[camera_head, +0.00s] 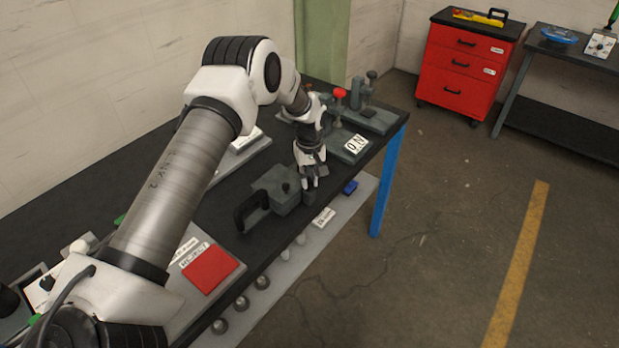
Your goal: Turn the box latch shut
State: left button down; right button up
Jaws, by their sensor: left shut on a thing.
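A dark grey box (275,184) sits near the front edge of the black bench, with a black loop handle (250,212) at its left. A small round dark knob shows on its top. My left gripper (311,184) points down at the box's right end. It is shut on a small grey part (309,198) there, which looks like the box latch. The fingers hide much of this part, and I cannot tell its turn angle. My right gripper is not in view.
Behind the gripper stand grey fixtures, one with a red knob (339,93) and a white label (356,145). A red pad (209,268) lies at the left. A red drawer cabinet (464,65) stands apart.

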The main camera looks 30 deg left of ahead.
aim_at(309, 179)
pick_arm(q)
jog(key=n, duration=0.7)
jog(key=shift+f+p, duration=0.25)
jog(key=shift+p, duration=0.1)
jog(key=c, duration=1.1)
grip_release()
jog(key=shift+a, duration=0.1)
jog(key=shift+w+a, duration=0.1)
jog(key=shift+a, duration=0.05)
jog(key=shift+r, duration=0.35)
notch_tip(309, 179, up, 11)
jog(key=shift+r, duration=0.1)
